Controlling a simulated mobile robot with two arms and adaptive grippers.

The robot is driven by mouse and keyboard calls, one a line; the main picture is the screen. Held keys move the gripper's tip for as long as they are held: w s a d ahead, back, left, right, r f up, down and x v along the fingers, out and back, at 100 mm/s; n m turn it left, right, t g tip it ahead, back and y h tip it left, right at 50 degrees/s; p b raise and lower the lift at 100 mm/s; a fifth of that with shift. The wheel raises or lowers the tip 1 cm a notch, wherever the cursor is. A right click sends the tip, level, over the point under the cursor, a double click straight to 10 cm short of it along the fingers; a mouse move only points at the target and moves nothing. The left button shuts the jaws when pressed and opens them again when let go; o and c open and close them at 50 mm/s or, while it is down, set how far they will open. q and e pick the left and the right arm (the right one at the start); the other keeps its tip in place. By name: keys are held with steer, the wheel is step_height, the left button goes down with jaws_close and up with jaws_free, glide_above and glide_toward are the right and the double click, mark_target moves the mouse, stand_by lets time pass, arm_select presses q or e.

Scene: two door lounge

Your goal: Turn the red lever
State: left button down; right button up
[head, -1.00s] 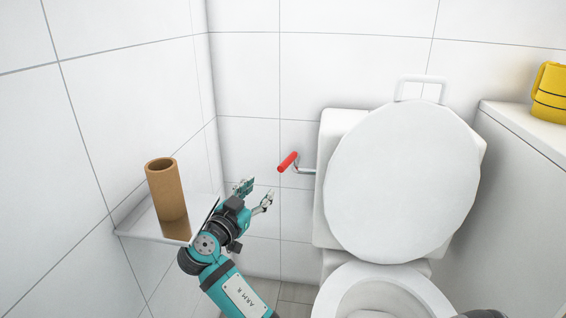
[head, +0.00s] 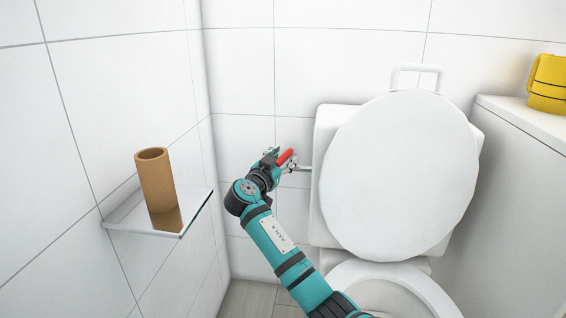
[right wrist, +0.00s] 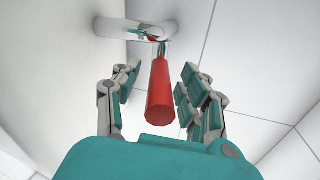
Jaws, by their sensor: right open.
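The red lever (head: 285,157) sticks out on a metal arm from the left side of the toilet tank (head: 328,128). My right gripper (head: 281,158) is at the lever, with its fingers around the red handle in the head view. In the right wrist view the red lever (right wrist: 160,92) lies between the two open fingers of my right gripper (right wrist: 156,95), with a gap on each side. The handle points toward the palm, and its metal joint shows at the top. My left gripper is not in view.
A glass shelf (head: 125,215) with a cardboard tube (head: 157,182) is on the left wall, left of my right arm. The raised toilet lid (head: 400,175) is to the right of the lever. A yellow object (head: 548,85) sits on a ledge at the right.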

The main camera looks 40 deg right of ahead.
steer(key=shift+w+d, duration=0.1)
steer(key=shift+d, duration=0.1)
steer(key=shift+c, duration=0.2)
jaws_close()
